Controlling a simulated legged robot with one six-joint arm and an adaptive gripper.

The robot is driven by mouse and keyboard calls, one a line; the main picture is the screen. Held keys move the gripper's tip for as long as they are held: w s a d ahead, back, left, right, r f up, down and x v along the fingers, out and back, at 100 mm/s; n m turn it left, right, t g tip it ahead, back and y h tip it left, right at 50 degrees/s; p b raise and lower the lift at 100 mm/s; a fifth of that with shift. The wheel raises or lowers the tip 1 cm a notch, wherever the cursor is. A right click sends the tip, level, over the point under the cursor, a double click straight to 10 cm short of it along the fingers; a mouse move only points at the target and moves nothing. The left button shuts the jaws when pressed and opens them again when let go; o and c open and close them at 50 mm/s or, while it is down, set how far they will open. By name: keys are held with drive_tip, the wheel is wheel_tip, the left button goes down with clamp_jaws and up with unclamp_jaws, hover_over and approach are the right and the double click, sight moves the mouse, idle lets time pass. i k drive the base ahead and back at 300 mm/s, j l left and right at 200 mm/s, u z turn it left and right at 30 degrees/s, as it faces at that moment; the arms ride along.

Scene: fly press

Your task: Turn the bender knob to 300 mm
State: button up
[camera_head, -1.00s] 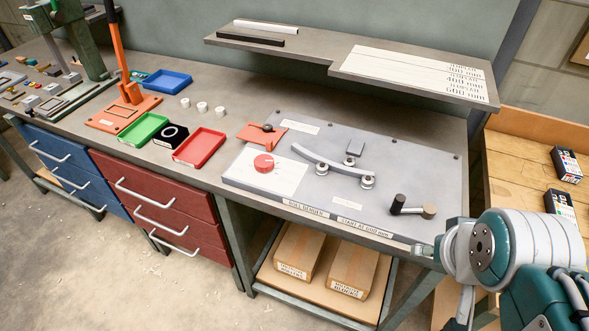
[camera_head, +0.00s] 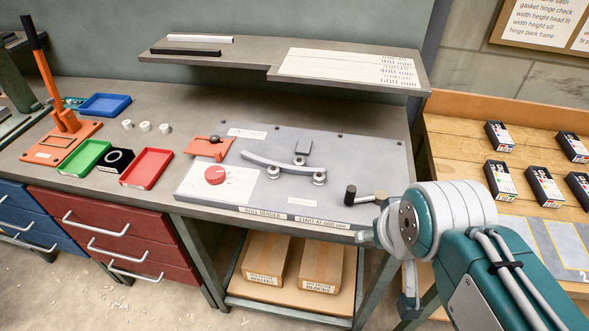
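The bender is a grey plate (camera_head: 345,150) on the bench, with a red round knob (camera_head: 215,174) on a white dial panel (camera_head: 240,190) at its left. The scale marks are too small to read. A curved grey strip (camera_head: 270,163) rests by several rollers right of the knob. A crank with a black grip (camera_head: 350,194) sits at the plate's right front. The front label reads "roll bender" and "start at 600 mm". My arm reaches in from the lower right, beside the plate's right front corner, well away from the knob. My gripper's fingers are not clearly visible.
A shelf (camera_head: 220,72) hangs above the bender, with a white card (camera_head: 300,62) listing mm values. Red (camera_head: 147,168), green (camera_head: 84,157) and blue (camera_head: 105,105) trays stand to the left. Boxes (camera_head: 499,136) stand on the wooden bench at right.

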sight(215, 175)
drive_tip(key=j+u, duration=0.1)
drive_tip(key=j, duration=0.15)
drive_tip(key=i+j+u, duration=0.1)
drive_tip(key=j, duration=0.15)
drive_tip(key=i+j+u, duration=0.1)
drive_tip(key=u, duration=0.4)
